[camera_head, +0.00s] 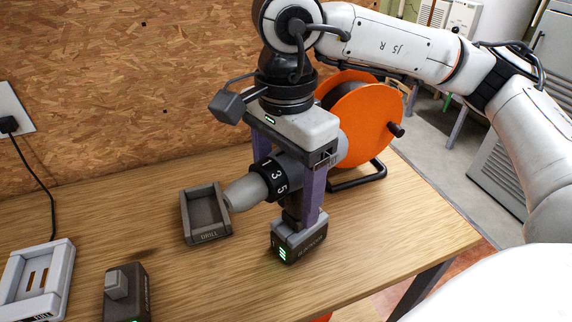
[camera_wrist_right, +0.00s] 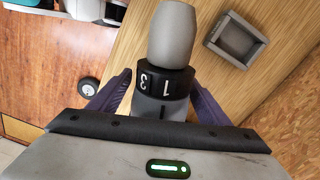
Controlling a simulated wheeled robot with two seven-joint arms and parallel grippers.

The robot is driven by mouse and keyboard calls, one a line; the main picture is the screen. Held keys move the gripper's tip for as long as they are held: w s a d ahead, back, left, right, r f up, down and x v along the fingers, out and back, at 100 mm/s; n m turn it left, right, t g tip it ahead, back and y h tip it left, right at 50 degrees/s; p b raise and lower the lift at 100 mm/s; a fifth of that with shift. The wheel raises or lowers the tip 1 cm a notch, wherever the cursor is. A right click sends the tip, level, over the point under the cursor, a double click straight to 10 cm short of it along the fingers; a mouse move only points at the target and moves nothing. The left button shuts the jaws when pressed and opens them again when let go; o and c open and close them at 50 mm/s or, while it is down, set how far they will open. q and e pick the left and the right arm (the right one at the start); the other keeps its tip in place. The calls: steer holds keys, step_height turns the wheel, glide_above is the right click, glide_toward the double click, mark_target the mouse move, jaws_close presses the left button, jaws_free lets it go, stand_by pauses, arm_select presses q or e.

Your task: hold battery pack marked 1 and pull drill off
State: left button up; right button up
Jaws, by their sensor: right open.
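The drill (camera_head: 242,192) stands upright on the wooden table, its grey nose pointing left and its black collar showing 1, 3 and 5. A battery pack (camera_head: 300,246) with green lights is under its handle; I cannot read a number on it. My right gripper (camera_head: 288,185) comes down from above, its purple fingers open on either side of the drill body. In the right wrist view the drill (camera_wrist_right: 172,35) lies between the spread fingers (camera_wrist_right: 158,100). The gripper hides part of the drill's body and handle. My left gripper is not in view.
A tray labelled DRILL (camera_head: 190,236) lies just left of the drill's nose. A second battery pack (camera_head: 127,300) and a white charger (camera_head: 62,262) are at front left. An orange cable reel (camera_head: 372,115) stands behind right. The table's right front is clear.

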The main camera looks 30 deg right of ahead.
steer(key=shift+f, duration=0.75)
